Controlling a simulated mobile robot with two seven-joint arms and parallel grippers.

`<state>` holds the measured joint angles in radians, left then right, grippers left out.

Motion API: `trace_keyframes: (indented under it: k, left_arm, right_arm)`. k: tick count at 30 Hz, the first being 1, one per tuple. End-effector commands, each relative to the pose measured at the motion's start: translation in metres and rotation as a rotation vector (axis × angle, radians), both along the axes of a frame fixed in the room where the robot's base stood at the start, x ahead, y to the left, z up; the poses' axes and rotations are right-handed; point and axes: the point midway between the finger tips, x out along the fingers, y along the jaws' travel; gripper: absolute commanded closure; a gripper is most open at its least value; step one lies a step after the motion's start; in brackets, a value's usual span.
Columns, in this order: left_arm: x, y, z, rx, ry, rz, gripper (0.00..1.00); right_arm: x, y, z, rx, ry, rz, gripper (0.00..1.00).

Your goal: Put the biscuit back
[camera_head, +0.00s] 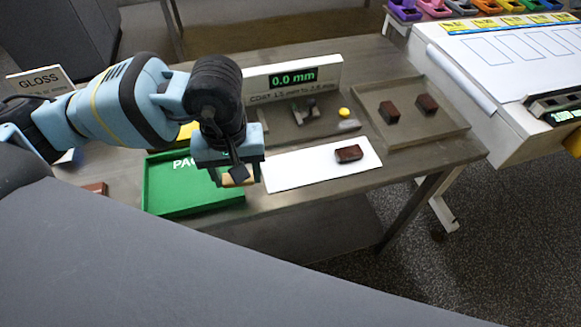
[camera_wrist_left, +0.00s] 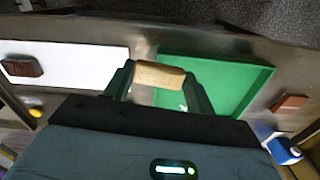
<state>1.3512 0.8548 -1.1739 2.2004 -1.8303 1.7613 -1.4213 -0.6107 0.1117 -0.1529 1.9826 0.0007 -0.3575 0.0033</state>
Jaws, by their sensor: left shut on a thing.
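My left gripper (camera_wrist_left: 160,84) is shut on a pale tan biscuit (camera_wrist_left: 160,75), which also shows under the gripper in the head view (camera_head: 237,178). It holds the biscuit over the right part of a green tray (camera_head: 165,190), near the edge beside a white sheet (camera_head: 290,174). A dark brown coated piece (camera_head: 349,153) lies on the white sheet. Two more dark brown pieces (camera_head: 389,112) (camera_head: 427,104) lie in a grey-brown tray (camera_head: 440,125) at the right of the table. My right gripper does not show.
A gauge with a 0.0 mm display (camera_head: 293,77) and a yellow button (camera_head: 344,112) stands behind the sheet. A GLOSS sign (camera_head: 40,80) stands at the left. A reddish-brown block (camera_wrist_left: 290,103) and a blue object (camera_wrist_left: 284,150) are beside the green tray.

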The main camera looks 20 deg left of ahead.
Motion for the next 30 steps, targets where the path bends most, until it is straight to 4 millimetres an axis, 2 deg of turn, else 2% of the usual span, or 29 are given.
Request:
trace_keyframes:
  k: [30]
  left_arm:
    - [-0.038,-0.026,-0.004,0.009,0.001,1.78,0.57]
  right_arm:
    - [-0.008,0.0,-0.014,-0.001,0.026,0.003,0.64]
